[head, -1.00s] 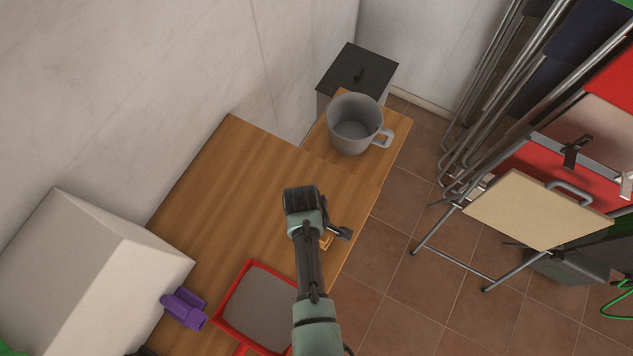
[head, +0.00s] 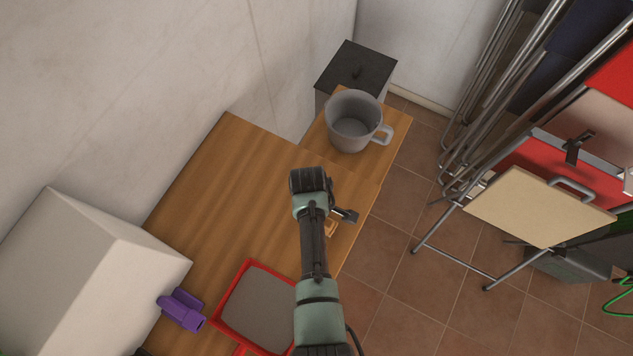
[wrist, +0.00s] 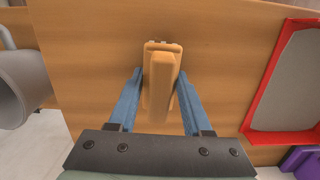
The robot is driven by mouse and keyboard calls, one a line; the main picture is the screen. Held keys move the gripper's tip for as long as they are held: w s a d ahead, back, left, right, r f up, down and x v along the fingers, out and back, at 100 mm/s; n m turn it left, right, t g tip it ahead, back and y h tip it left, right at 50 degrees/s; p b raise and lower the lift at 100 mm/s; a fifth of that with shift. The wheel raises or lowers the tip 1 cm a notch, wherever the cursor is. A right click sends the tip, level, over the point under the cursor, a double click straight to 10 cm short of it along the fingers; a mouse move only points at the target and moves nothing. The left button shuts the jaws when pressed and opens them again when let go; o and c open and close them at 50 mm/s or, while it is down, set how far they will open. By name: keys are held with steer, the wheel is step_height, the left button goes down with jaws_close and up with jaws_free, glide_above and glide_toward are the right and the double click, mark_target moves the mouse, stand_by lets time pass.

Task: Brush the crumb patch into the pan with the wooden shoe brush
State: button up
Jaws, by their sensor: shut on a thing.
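The wooden shoe brush (wrist: 160,72) is a light tan block, seen in the wrist view between the blue fingers of my gripper (wrist: 160,92). The fingers are shut on its sides. In the head view only a small tan bit of the brush (head: 331,229) shows beside my arm, which hides most of it and most of my gripper. The pan has a red rim (head: 222,318) and a grey floor; it lies on the wooden table, nearer the camera than the gripper. The pan's red edge (wrist: 290,138) is at the right in the wrist view. I cannot make out the crumb patch.
A grey mug (head: 352,135) stands at the table's far end. A purple object (head: 182,308) lies left of the pan, by a large pale box (head: 85,270). The wooden tabletop (head: 225,190) is clear on the left. Its right edge drops to the tiled floor.

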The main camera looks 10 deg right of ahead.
steer(key=shift+s+d, duration=0.1)
steer(key=shift+s+d+r+p, duration=0.1)
steer(key=shift+s+d+p, duration=0.2)
steer(key=shift+d+p, duration=0.15)
steer(key=shift+w+a+b, duration=0.55)
steer(key=shift+w+a, duration=0.15)
steer(key=shift+a, duration=0.3)
steer(key=shift+s+d+p, duration=0.55)
steer(key=shift+d+p, duration=0.05)
steer(key=shift+d, duration=0.15)
steer(key=shift+s+d, duration=0.2)
steer(key=shift+d, duration=0.05)
steer(key=shift+w+a+f+b, duration=0.2)
steer(key=shift+w+a+b, duration=0.25)
steer(key=shift+w+a, duration=0.45)
steer(key=shift+s+d+p, duration=0.6)
steer(key=shift+s+d, duration=0.3)
steer(key=shift+w+a, duration=0.35)
steer(key=shift+a, duration=0.2)
